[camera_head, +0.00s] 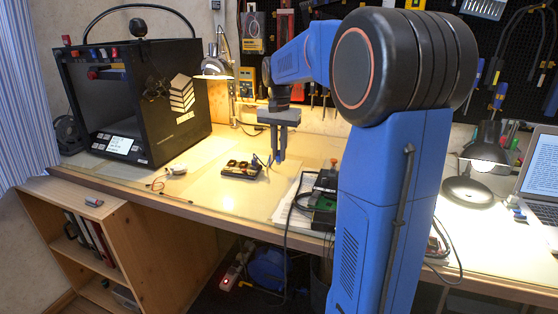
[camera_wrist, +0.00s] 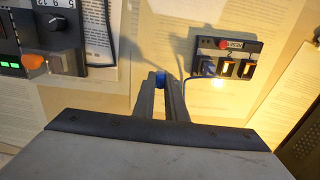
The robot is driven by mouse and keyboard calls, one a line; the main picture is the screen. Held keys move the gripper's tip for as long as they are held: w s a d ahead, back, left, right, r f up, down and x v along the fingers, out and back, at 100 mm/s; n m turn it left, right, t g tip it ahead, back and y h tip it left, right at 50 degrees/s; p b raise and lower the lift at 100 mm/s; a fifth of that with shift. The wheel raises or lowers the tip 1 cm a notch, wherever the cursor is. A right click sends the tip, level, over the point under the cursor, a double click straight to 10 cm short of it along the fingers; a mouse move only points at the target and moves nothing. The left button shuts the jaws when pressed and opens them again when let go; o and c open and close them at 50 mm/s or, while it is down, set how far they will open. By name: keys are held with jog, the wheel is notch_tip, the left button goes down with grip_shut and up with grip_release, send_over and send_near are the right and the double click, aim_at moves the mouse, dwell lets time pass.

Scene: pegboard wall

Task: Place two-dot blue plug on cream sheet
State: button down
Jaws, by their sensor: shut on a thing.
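My gripper (camera_head: 279,160) points down over the table, to the right of a black power strip (camera_head: 240,170). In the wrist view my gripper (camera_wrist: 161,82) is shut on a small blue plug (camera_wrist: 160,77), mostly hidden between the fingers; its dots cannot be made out. The power strip (camera_wrist: 228,62) lies to the right in that view, with something blue at its left socket and a thin cable beside it. Cream paper (camera_wrist: 165,22) shows beyond the fingertips, and pale sheets (camera_head: 208,190) lie around the strip; I cannot tell which is the task's cream sheet.
A black 3D printer (camera_head: 150,100) stands at the left of the table. A dark device with knobs (camera_wrist: 55,32) lies left in the wrist view, on printed pages. A desk lamp (camera_head: 487,150) and laptop (camera_head: 540,170) are at the right. The table's front left is fairly clear.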

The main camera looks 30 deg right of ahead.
jog(key=shift+f, duration=1.5)
jog(key=shift+f, duration=0.1)
jog(key=c, duration=1.8)
grip_release()
notch_tip(320, 180, up, 12)
